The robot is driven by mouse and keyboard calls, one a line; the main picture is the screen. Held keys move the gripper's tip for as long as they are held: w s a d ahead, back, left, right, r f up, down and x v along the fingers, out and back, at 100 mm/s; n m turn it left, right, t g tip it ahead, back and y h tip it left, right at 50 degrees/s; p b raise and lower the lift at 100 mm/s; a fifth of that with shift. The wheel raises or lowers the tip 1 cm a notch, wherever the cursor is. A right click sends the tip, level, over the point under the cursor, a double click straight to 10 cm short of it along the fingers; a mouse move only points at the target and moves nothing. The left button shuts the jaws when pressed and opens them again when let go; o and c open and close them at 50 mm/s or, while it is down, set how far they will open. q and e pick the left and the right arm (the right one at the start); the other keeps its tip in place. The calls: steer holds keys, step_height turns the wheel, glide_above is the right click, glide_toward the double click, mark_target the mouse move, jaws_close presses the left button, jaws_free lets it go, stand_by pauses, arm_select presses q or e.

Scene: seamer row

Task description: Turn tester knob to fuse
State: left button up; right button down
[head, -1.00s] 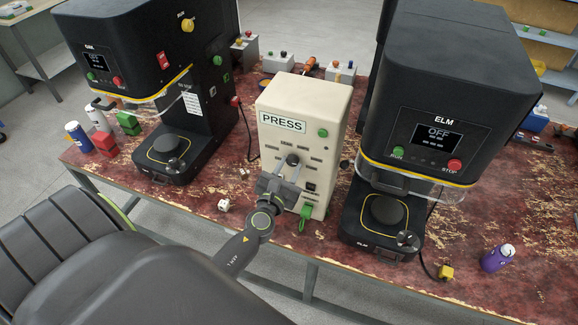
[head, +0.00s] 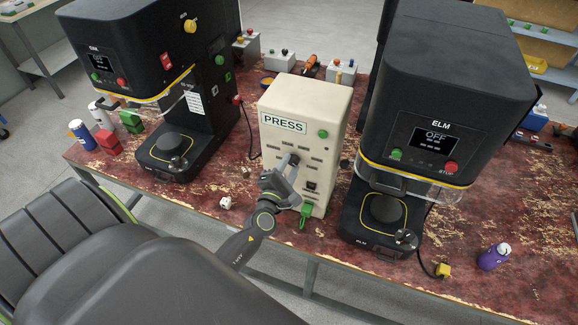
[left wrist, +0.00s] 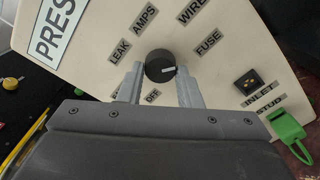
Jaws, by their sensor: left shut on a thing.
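The tester is a cream box marked PRESS (head: 312,112) on the worn red bench. Its dark round knob (left wrist: 159,64) sits among printed labels LEAK, AMPS, WIRE, FUSE and OFF in the left wrist view. The white mark on the knob points right, a little below the FUSE label (left wrist: 208,43). My left gripper (head: 289,169) is at the tester's front, with one finger on each side of the knob, shut on it. The gripper is rolled relative to the panel. The fingers hide part of the lower labels. My right gripper is not in view.
A black ELM seamer (head: 436,165) stands close on the right and another black seamer (head: 150,75) on the left. A green clip (head: 305,214) hangs at the tester's lower front. A small white cube (head: 225,203) lies on the bench left of my gripper.

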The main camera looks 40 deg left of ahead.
arm_select(q)
steer(key=shift+f, duration=0.15)
stand_by(0.3)
steer(key=o, duration=1)
steer(key=shift+c, duration=0.2)
steer(key=shift+s+d, duration=0.1)
steer(key=shift+s, duration=0.5)
steer(key=b+v, duration=0.8)
steer(key=v, duration=0.8)
steer(key=shift+b, duration=0.3)
steer(key=shift+s, duration=0.15)
